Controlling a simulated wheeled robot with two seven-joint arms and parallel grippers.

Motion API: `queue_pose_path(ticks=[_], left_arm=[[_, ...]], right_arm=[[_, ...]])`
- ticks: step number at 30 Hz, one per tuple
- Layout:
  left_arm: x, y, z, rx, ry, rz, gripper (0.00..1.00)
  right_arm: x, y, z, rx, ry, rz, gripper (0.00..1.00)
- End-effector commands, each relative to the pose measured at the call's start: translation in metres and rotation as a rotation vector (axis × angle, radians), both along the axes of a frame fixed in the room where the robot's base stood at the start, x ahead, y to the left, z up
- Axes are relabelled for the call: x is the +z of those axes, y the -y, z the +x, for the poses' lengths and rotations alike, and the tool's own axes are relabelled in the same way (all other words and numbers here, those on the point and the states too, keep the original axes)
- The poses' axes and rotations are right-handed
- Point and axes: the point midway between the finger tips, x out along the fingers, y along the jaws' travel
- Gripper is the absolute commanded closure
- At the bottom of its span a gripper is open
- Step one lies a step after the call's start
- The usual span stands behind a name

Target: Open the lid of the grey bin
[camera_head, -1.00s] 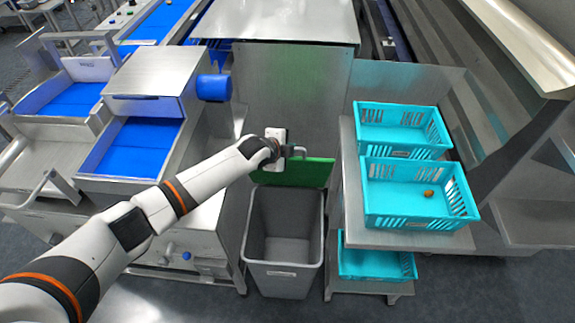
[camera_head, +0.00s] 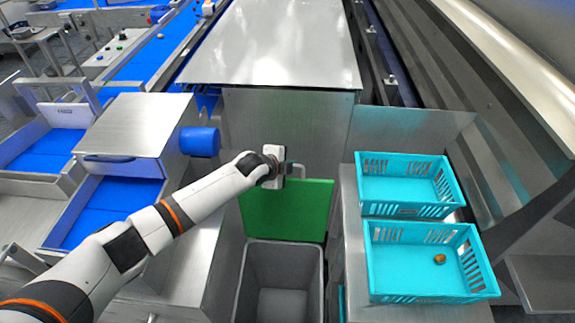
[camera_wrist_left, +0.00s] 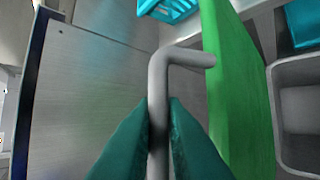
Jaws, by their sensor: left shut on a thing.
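The grey bin (camera_head: 240,290) stands between the steel machine and the crate stand, and its mouth is uncovered. Its green lid (camera_head: 287,212) stands upright behind the mouth, broad face toward the head camera. My left gripper (camera_head: 287,170) is at the lid's top edge. In the left wrist view, the teal fingers (camera_wrist_left: 158,125) are shut on the bent grey handle (camera_wrist_left: 159,75), which joins the green lid (camera_wrist_left: 232,90). The bin (camera_wrist_left: 278,115) shows at the right of that view. My right gripper is not in view.
Two turquoise crates (camera_head: 362,185) sit on a steel stand right of the bin; the nearer holds one brown date (camera_head: 440,259). A steel machine with a blue chute (camera_head: 105,205) and a blue cylinder (camera_head: 200,142) is at left. A steel panel (camera_head: 265,115) rises behind the lid.

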Motion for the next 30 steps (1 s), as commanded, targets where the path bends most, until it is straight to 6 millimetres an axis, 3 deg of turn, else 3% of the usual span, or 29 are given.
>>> queue_pose_path(ticks=[6, 7, 10, 22, 30], left_arm=[[-0.001, 0.0, -0.001, 0.001, -0.003, 0.002, 1.0], [-0.001, 0.0, -0.001, 0.001, -0.003, 0.002, 0.84], [-0.001, 0.0, 0.0, 0.001, -0.002, 0.001, 0.68], [0.003, -0.003, -0.003, 0.0, -0.001, 0.001, 0.68], [0.027, -0.019, -0.03, -0.001, 0.001, 0.002, 0.68]], right_arm=[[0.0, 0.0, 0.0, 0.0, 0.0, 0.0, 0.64], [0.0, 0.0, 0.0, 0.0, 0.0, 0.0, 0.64], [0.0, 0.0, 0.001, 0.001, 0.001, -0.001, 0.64], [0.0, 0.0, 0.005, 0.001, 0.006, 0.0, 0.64], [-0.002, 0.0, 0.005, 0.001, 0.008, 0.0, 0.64]])
